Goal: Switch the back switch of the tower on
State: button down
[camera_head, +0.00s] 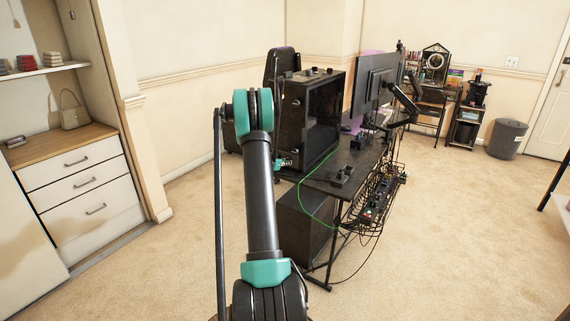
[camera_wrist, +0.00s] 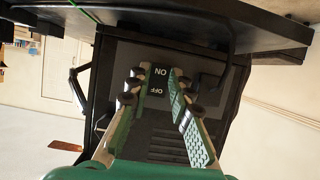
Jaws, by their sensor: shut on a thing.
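I cannot tell which way the switch is tipped. In the head view my gripper is mostly hidden behind my arm, with a small teal part beside the tower.
The black desk (camera_head: 330,180) carries small dark items, and a green cable (camera_head: 301,195) hangs from its near edge. A monitor (camera_head: 374,80) stands farther along it. A black chair (camera_head: 276,66) is behind the tower. Open carpet (camera_head: 470,240) lies to the right.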

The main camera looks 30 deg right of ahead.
jog(key=shift+f, duration=0.1)
jog(key=shift+f+t+h, duration=0.3)
jog(key=shift+t+h, duration=0.1)
jog(key=shift+h, duration=0.9)
jog(key=c, duration=1.4)
grip_release()
jog(key=shift+o, duration=0.2)
jog(key=shift+a, duration=0.1)
jog(key=v, duration=1.1)
jog(key=shift+s+a, duration=0.25)
jog(key=shift+a, duration=0.05)
